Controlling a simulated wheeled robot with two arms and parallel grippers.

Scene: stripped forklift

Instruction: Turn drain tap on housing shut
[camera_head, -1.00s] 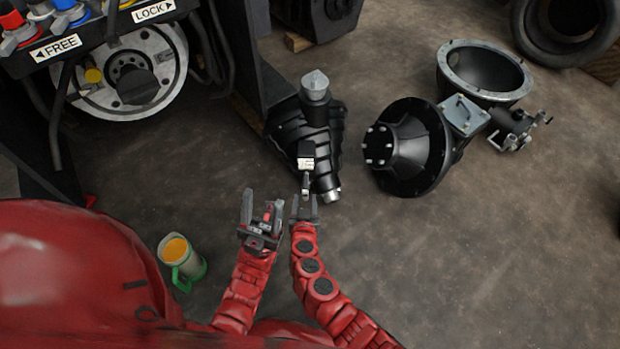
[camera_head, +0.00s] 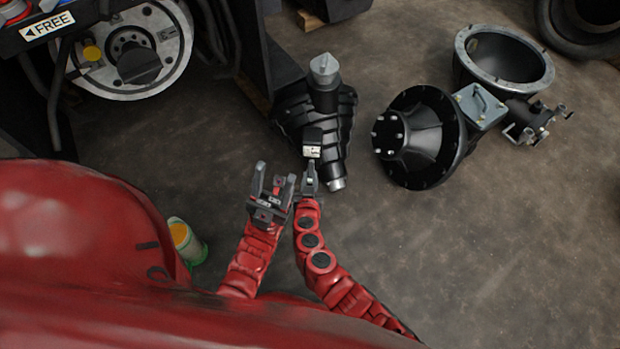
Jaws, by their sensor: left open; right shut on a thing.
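A black ribbed housing (camera_head: 292,104) with a grey hex cap (camera_head: 324,68) and a silver end (camera_head: 336,184) lies on the floor ahead of my grippers. My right gripper (camera_head: 309,192) is at its near end, shut on a grey stem (camera_head: 309,175). Above the stem is a black block with a white label (camera_head: 312,146). I cannot tell whether the stem and block are the housing's tap or a separate piece. My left gripper (camera_head: 274,180) is open and empty, just left of the right one. No other drain tap is clearly recognisable.
A black bell-shaped housing (camera_head: 424,140) and an open round casing (camera_head: 505,68) with a grey plate and metal fittings (camera_head: 528,122) lie at right. A green-rimmed jug (camera_head: 187,240) stands at left, partly hidden by my red body. The floor at lower right is clear.

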